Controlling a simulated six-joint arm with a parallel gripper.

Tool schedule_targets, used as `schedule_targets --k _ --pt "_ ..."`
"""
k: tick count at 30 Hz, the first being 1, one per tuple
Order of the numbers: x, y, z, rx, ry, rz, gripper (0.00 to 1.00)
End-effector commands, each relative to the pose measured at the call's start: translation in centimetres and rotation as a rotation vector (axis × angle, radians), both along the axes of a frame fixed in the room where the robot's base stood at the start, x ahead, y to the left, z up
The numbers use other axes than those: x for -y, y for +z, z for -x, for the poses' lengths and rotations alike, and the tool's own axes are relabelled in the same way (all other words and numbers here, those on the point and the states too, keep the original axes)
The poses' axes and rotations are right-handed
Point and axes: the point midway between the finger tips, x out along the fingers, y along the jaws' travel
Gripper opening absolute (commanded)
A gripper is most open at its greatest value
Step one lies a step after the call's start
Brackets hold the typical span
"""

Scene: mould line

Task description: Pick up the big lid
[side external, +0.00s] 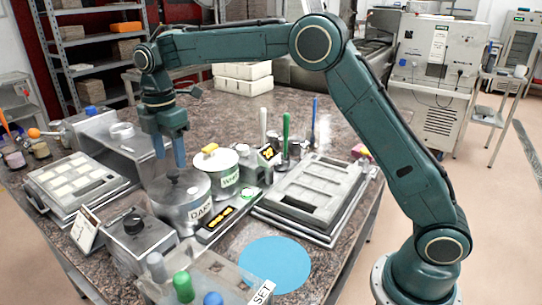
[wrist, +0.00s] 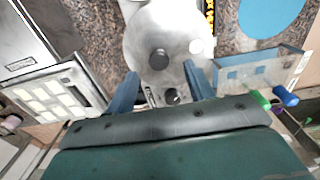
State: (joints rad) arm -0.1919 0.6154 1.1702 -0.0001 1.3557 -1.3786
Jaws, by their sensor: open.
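The big lid (side external: 190,184) is a round grey metal lid with a dark knob, on the large metal pot (side external: 185,212) with a "DARK" label. In the wrist view the lid (wrist: 150,30) fills the top middle, its dark knob (wrist: 158,59) lying between the fingertips in the picture. My gripper (side external: 170,162) points down just above the lid, fingers apart and empty. In the wrist view my gripper (wrist: 160,70) has a finger on each side of the knob; whether they touch the lid, I cannot tell.
A grey box (side external: 137,240) stands in front, and a scale-like bar (side external: 228,218) lies beside the pot. A mould tray (side external: 75,180) is left, another (side external: 312,190) right. A blue disc (side external: 275,264) lies flat.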

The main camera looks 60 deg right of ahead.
Motion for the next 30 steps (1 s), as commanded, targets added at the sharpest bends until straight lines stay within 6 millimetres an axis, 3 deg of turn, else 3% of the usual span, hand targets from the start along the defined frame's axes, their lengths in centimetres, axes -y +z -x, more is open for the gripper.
schedule_targets --k 10,27,30 --pt "0.0 -3.7 -0.1 -0.002 0.0 0.0 0.53" --pt "0.0 -4.1 -0.1 -0.001 0.0 0.0 0.53" --pt "0.0 -4.1 -0.1 -0.001 0.0 0.0 0.35"
